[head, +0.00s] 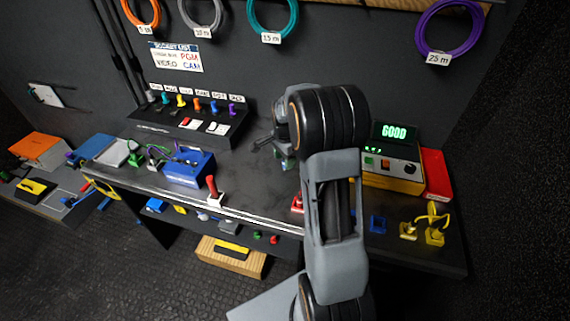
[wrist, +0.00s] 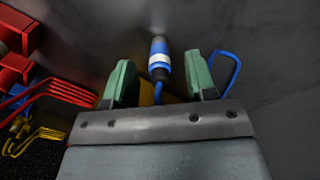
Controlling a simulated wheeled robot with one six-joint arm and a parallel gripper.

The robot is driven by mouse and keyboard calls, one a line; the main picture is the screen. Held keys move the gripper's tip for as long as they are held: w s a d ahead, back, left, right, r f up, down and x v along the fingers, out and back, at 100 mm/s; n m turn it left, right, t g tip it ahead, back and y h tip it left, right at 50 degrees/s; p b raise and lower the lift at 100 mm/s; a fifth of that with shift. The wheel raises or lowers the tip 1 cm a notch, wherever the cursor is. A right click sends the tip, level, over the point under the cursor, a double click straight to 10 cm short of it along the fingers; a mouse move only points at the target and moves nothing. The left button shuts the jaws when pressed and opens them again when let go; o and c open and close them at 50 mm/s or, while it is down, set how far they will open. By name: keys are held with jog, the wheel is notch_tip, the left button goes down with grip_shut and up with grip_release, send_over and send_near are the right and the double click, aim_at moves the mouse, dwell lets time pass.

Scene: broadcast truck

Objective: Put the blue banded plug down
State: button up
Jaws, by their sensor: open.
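The blue banded plug (wrist: 159,66), with a white band and a dark tip, shows in the wrist view between the two green fingers of my gripper (wrist: 161,78). The fingers stand apart, with a visible gap on each side of the plug. A blue cable (wrist: 228,66) loops out to the right past the right finger. The plug appears to be at the dark worktop (wrist: 270,100); I cannot tell its exact contact. In the head view my gripper (head: 284,160) is low over the worktop, partly behind my arm, and I cannot make out the plug there.
A tester (head: 393,170) reading GOOD and a red box (head: 436,174) stand right of my arm. A blue box (head: 189,166) and red lever (head: 213,190) stand left. Worktop between is partly clear.

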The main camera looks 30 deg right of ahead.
jog(key=shift+f, duration=0.65)
grip_shut()
jog(key=shift+r, duration=0.1)
